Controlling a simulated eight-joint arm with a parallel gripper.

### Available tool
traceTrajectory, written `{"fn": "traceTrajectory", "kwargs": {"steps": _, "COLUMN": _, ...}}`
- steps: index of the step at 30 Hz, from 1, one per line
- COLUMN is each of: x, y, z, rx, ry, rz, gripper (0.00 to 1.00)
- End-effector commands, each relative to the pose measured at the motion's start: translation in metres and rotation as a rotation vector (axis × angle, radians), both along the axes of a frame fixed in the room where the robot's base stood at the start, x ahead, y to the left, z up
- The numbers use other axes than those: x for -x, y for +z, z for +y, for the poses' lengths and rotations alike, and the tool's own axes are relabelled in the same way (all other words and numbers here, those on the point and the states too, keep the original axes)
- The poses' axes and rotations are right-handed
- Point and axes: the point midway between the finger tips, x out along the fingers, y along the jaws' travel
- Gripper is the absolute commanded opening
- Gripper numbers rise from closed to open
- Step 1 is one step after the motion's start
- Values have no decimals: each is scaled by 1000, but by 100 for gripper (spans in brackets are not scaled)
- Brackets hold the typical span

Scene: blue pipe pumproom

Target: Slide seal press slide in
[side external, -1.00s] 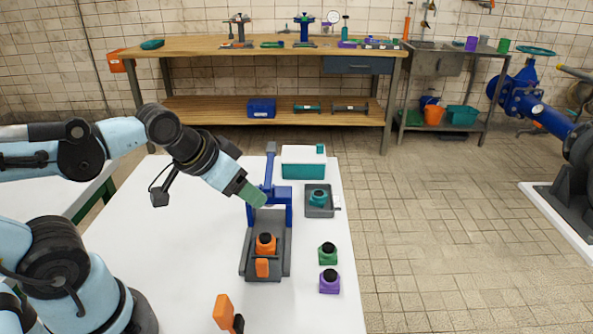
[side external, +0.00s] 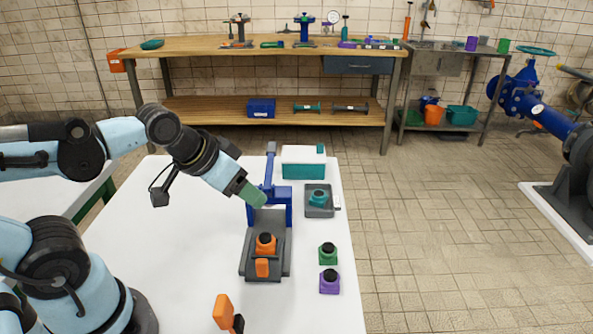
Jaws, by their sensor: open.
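The seal press (side external: 283,213) stands on the white table, with a blue frame, an upright lever (side external: 269,165) with a grey top, and a grey base. Its slide, with an orange tab (side external: 262,267) at the front, carries an orange part with a black top (side external: 265,244). The slide sits at the front of the base, clear of the blue frame. My gripper (side external: 257,198), with green fingers, is open beside the upper left of the blue frame, above the base. The gap between the fingers is too small to see, and I cannot tell whether they touch the frame.
A grey tray (side external: 329,211) holding a teal part stands right of the press, with a white and teal box (side external: 303,161) behind. Green (side external: 327,254) and purple (side external: 329,281) parts stand at front right. An orange-handled object (side external: 223,312) is at the front. The table's left is clear.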

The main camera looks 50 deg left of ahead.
Motion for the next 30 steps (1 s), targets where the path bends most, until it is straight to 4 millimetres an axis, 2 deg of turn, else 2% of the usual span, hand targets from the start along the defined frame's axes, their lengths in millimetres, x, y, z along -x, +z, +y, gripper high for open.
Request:
{"fn": "traceTrajectory", "kwargs": {"steps": 2, "x": 0, "y": 0, "z": 0, "rx": 0, "ry": 0, "rz": 0, "gripper": 61}}
{"fn": "traceTrajectory", "kwargs": {"steps": 4, "x": 0, "y": 0, "z": -1, "rx": 4, "ry": 4, "rz": 4, "gripper": 51}}
{"fn": "traceTrajectory", "kwargs": {"steps": 5, "x": 0, "y": 0, "z": -2, "rx": 11, "ry": 10, "rz": 11, "gripper": 49}}
{"fn": "traceTrajectory", "kwargs": {"steps": 11, "x": 3, "y": 2, "z": -22, "rx": 137, "ry": 162, "rz": 170, "gripper": 49}}
{"fn": "traceTrajectory", "kwargs": {"steps": 15, "x": 9, "y": 4, "z": -44, "rx": 223, "ry": 368, "rz": 351, "gripper": 49}}
{"fn": "traceTrajectory", "kwargs": {"steps": 21, "x": 19, "y": 8, "z": -66, "rx": 251, "ry": 638, "rz": 530, "gripper": 49}}
{"fn": "traceTrajectory", "kwargs": {"steps": 25, "x": 22, "y": 10, "z": -72, "rx": 244, "ry": 734, "rz": 579, "gripper": 49}}
{"fn": "traceTrajectory", "kwargs": {"steps": 30, "x": 24, "y": 4, "z": -74, "rx": 242, "ry": 764, "rz": 591, "gripper": 49}}
